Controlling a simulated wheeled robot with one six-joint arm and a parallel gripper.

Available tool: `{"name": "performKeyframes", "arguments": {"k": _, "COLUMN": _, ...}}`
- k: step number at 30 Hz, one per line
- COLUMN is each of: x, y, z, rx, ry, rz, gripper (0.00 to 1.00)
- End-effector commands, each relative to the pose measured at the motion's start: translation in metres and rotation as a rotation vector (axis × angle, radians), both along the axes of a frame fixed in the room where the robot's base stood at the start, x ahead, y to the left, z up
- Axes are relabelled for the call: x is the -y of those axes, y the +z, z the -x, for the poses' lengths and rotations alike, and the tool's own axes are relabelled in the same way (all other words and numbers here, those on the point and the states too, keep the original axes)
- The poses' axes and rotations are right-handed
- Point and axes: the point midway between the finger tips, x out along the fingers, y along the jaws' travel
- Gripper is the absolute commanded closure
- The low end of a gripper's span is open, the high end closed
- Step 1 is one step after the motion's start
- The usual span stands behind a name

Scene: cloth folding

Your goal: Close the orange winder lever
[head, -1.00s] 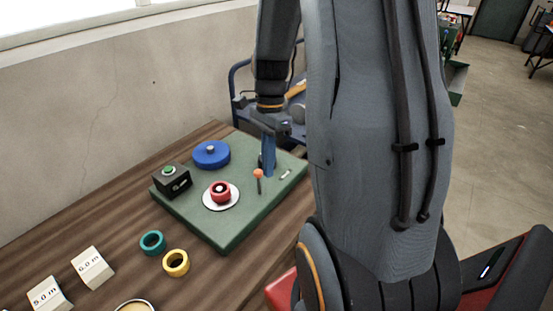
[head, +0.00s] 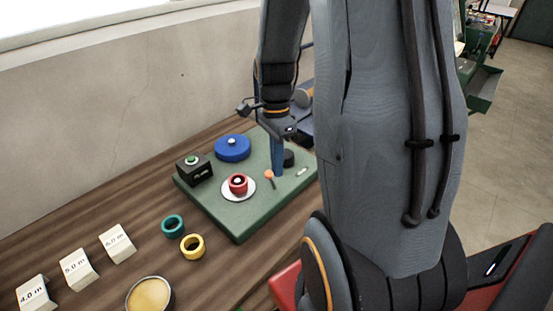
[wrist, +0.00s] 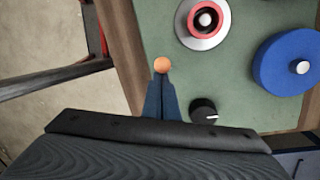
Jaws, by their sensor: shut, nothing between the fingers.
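The orange ball-tipped winder lever (head: 269,174) stands on the green board (head: 240,217), right of the red spool (head: 238,184). Its short stem looks slightly tilted. My gripper (head: 278,172) points down with its blue fingers shut and empty, just right of the lever in the head view. In the wrist view the orange ball (wrist: 162,65) sits right at the tips of my gripper (wrist: 161,80). I cannot tell whether they touch. The lever's stem is hidden in the wrist view.
A black knob (wrist: 204,111) is close beside the fingers. A blue disc (head: 233,148) and a black box with a green button (head: 193,169) share the board. Teal (head: 173,226) and yellow (head: 192,246) rings and several labelled blocks (head: 78,269) lie on the wooden table.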

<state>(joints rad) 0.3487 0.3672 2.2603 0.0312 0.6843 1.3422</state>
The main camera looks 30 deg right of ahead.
Motion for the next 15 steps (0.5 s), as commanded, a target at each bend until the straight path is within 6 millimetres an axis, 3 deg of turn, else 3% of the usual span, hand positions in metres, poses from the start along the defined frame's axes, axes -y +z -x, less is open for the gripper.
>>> {"name": "performKeyframes", "arguments": {"k": 6, "x": -0.018, "y": 0.0, "z": 0.005, "rx": -0.002, "ry": 0.0, "rz": -0.001, "gripper": 1.0}}
{"name": "performKeyframes", "arguments": {"k": 15, "x": -0.017, "y": -0.002, "z": 0.004, "rx": -0.001, "ry": 0.0, "rz": -0.001, "gripper": 1.0}}
